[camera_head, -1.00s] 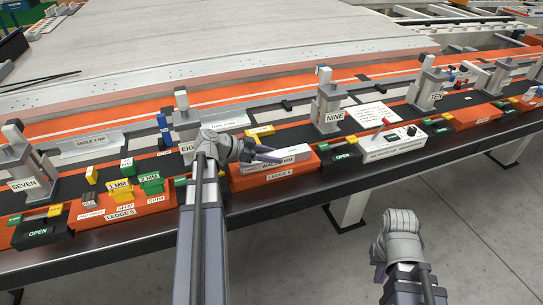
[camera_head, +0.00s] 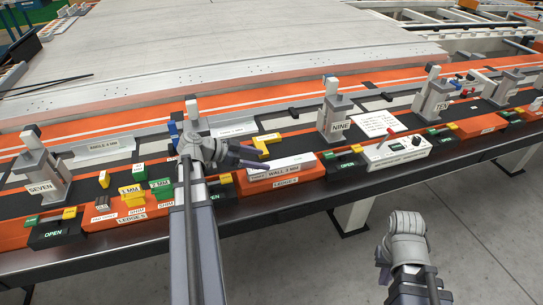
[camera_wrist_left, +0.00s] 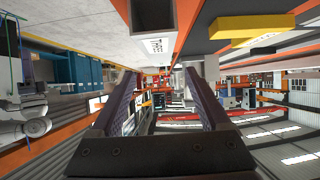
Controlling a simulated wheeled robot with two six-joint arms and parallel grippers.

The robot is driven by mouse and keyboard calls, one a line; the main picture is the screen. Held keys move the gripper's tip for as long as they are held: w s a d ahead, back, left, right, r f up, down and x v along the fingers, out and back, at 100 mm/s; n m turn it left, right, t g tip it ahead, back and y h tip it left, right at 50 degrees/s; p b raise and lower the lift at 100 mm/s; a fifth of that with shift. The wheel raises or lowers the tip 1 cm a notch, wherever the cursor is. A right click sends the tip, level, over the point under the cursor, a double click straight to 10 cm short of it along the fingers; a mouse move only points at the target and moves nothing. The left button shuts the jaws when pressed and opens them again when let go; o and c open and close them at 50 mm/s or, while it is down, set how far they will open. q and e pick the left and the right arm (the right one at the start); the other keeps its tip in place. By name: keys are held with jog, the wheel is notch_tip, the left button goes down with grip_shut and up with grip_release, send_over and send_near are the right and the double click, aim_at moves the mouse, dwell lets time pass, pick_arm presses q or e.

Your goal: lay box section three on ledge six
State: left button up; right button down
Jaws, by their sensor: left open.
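The box section, a pale bar marked "WALL 3 MM" (camera_head: 284,170), lies along the top of the orange block marked "LEDGE 6" (camera_head: 287,182) in the head view. My left gripper (camera_head: 258,158) is open, its purple fingers just left of and behind the bar, apart from it as far as I can tell. The wrist view shows the two fingers (camera_wrist_left: 168,100) wide apart with nothing held between them. A grey piece with a small label, perhaps "THREE" (camera_wrist_left: 155,46), shows beyond them. My right gripper (camera_head: 384,264) hangs in front of the table, its fingers mostly hidden.
Ledge five (camera_head: 134,219) with yellow and green shims stands to the left. Clamp posts seven (camera_head: 42,180) and nine (camera_head: 334,118) rise behind the ledges. A yellow piece (camera_head: 267,142) lies behind the bar. Floor in front is clear.

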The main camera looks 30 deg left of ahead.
pick_arm(q)
jog(key=shift+p+v, duration=0.7)
jog(key=shift+v, duration=1.45)
